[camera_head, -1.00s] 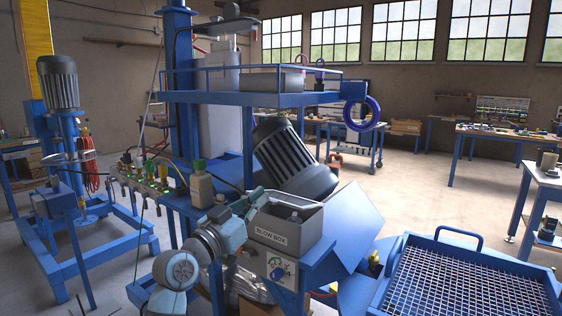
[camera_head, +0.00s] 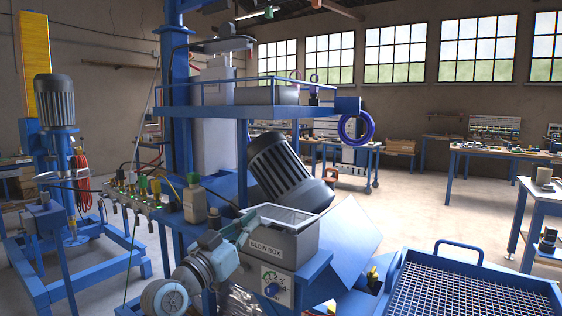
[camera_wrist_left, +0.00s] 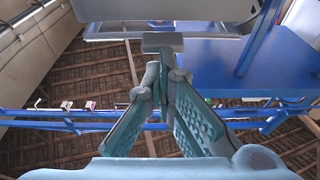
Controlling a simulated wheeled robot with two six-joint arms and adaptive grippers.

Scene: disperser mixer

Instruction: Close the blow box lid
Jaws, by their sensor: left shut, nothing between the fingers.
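The grey blow box (camera_head: 290,246), with a "BLOW BOX" label on its front, stands on a blue stand in the lower middle of the head view. Its pale-framed lid (camera_head: 288,217) lies across the top, looking flat and down on the rim; a small gap cannot be ruled out. My left gripper (camera_head: 251,222) is at the box's left side, close to its upper left edge; contact cannot be told. In the left wrist view its fingers (camera_wrist_left: 164,72) come together with nothing held. A grey surface above them may be the box or lid. My right gripper is out of view.
A dial panel (camera_head: 275,284) is below the box. A plastic bottle (camera_head: 194,204) and a row of valves (camera_head: 140,190) stand to the left. A large ribbed motor (camera_head: 290,172) is behind. A blue tray with a mesh (camera_head: 450,295) is at lower right.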

